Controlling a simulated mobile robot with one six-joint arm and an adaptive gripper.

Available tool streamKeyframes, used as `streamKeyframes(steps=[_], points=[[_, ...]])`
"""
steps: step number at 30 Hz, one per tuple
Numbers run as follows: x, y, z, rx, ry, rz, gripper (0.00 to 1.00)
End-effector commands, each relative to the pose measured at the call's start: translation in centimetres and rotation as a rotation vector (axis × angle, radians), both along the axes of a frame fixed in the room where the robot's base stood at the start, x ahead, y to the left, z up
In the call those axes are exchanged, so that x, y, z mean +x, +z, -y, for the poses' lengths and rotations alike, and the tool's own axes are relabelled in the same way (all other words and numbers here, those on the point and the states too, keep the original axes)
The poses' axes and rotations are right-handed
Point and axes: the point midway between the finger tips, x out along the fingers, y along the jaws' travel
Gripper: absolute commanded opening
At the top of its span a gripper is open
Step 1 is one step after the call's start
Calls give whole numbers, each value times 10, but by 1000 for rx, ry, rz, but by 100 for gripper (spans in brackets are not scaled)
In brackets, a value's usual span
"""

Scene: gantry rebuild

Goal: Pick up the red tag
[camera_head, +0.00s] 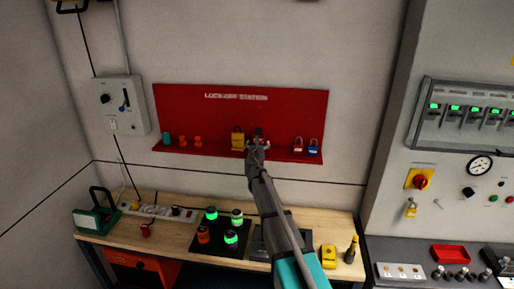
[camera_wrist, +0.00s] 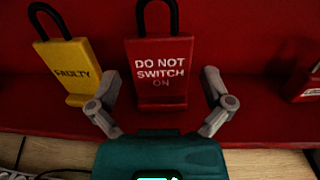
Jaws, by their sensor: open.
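The red tag (camera_wrist: 160,70) reads "DO NOT SWITCH ON" and has a black loop at its top. It stands upright on the red shelf, in front of the red lock-off board (camera_head: 190,112). In the wrist view my gripper (camera_wrist: 160,95) is open, with one finger on each side of the tag's lower part. I cannot tell whether either finger touches it. In the head view my gripper (camera_head: 257,143) is at the shelf and hides most of the red tag.
A yellow "FAULTY" tag (camera_wrist: 70,70) stands close to the left finger. A red padlock (camera_wrist: 305,85) is to the right, beside a blue padlock (camera_head: 313,147) in the head view. Below is a wooden bench (camera_head: 180,236) with green-lit cylinders (camera_head: 237,215) and a power strip (camera_head: 160,210).

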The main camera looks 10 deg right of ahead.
Motion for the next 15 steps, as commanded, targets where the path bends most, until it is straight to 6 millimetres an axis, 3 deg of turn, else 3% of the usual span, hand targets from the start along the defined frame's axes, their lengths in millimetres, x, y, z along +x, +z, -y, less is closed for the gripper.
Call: streamKeyframes(steps=[6, 15], points=[[22, 0, 5, 0, 0, 0, 100], [23, 0, 5, 0, 0, 0, 100]])
